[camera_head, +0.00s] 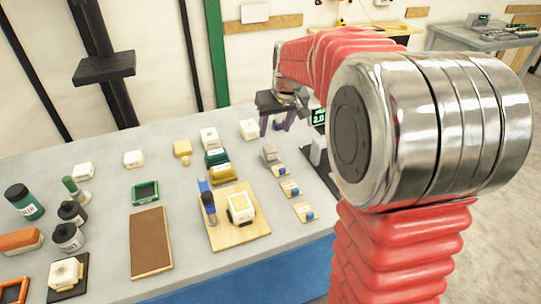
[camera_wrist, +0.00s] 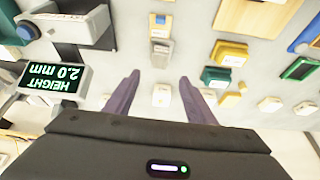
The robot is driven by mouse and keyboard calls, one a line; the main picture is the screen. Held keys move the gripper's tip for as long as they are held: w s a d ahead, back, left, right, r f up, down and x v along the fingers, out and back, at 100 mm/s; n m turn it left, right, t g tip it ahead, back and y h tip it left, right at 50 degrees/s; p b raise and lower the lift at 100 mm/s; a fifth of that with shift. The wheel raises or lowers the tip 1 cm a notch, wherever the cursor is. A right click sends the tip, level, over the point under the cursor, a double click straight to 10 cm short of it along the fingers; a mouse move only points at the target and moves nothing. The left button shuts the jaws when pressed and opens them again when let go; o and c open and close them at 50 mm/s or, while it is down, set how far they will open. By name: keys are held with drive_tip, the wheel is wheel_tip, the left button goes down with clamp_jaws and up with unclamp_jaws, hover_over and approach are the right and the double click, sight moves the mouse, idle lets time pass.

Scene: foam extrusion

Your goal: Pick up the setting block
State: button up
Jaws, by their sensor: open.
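A small grey block (camera_head: 270,153), which looks like the setting block, stands on the grey table at the head of a row of small cards. In the wrist view the grey block (camera_wrist: 161,54) lies beyond my fingertips, about in line with the gap between them. My gripper (camera_head: 278,122) is at the far side of the table, above its surface, with dark purple fingers. In the wrist view my gripper (camera_wrist: 160,76) is open, with nothing between its fingers. A white block (camera_wrist: 161,96) shows below, through the gap.
A height gauge display (camera_wrist: 50,76) reading 2.0 mm stands left in the wrist view. Green (camera_head: 216,157) and yellow (camera_head: 220,173) blocks sit left of the grey block. A wooden board (camera_head: 222,237) with a white-and-yellow block is nearer. Bottles (camera_head: 68,237) stand at the left.

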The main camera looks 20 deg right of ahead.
sight(270, 149)
drive_tip(key=x, duration=0.8)
drive_tip(key=shift+x, duration=2.6)
drive_tip(key=shift+s, duration=0.15)
drive_tip(key=shift+c, duration=0.5)
drive_tip(key=c, duration=0.8)
